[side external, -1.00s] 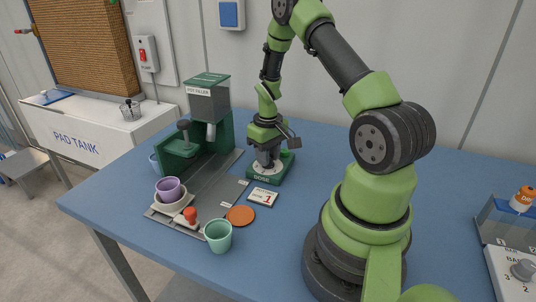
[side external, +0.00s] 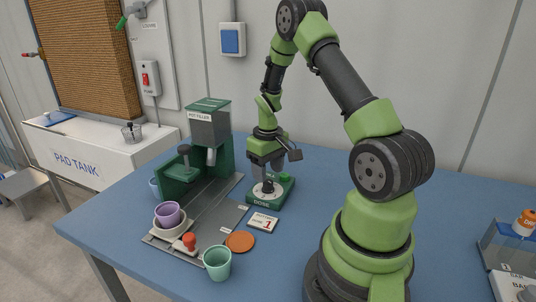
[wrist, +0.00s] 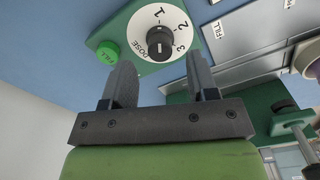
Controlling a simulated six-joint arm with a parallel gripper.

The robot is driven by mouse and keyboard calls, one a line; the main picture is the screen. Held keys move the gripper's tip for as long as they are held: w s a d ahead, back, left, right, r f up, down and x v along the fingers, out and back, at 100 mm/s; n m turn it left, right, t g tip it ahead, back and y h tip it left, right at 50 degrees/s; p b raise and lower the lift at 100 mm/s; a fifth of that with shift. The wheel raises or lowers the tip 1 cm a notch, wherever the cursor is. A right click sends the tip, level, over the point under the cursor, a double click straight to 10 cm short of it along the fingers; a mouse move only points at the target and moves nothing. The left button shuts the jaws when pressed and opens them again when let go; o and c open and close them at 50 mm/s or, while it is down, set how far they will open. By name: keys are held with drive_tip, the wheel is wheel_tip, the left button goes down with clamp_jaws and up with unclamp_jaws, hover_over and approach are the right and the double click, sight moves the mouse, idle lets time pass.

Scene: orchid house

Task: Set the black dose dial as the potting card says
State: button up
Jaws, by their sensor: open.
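The black dose dial (wrist: 160,43) sits on a white face marked 1, 2 and 3, on a green box labelled DOSE (side external: 262,204). I cannot tell for sure which number its pointer marks. My gripper (wrist: 160,70) is open, its two fingers apart with nothing between them. In the side view my gripper (side external: 267,174) hangs just above the dial and partly hides it. The potting card (side external: 263,222) lies flat in front of the box and shows a large red 1.
An orange disc (side external: 240,241) and a mint pot (side external: 217,264) are in front.

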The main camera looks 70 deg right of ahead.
sight(268, 181)
wheel_tip(268, 181, up, 7)
drive_tip(key=shift+f, duration=0.1)
idle(0.4)
drive_tip(key=a+r+t, duration=0.3)
drive_tip(key=a+r, duration=0.8)
drive_tip(key=r, duration=0.1)
drive_tip(key=s+a+r+t+y, duration=0.2)
drive_tip(key=s+a+r+t, duration=0.2)
drive_tip(key=s+a, duration=0.6)
drive_tip(key=shift+s+a+r, duration=0.25)
drive_tip(key=shift+a+r, duration=0.5)
drive_tip(key=shift+a, duration=0.2)
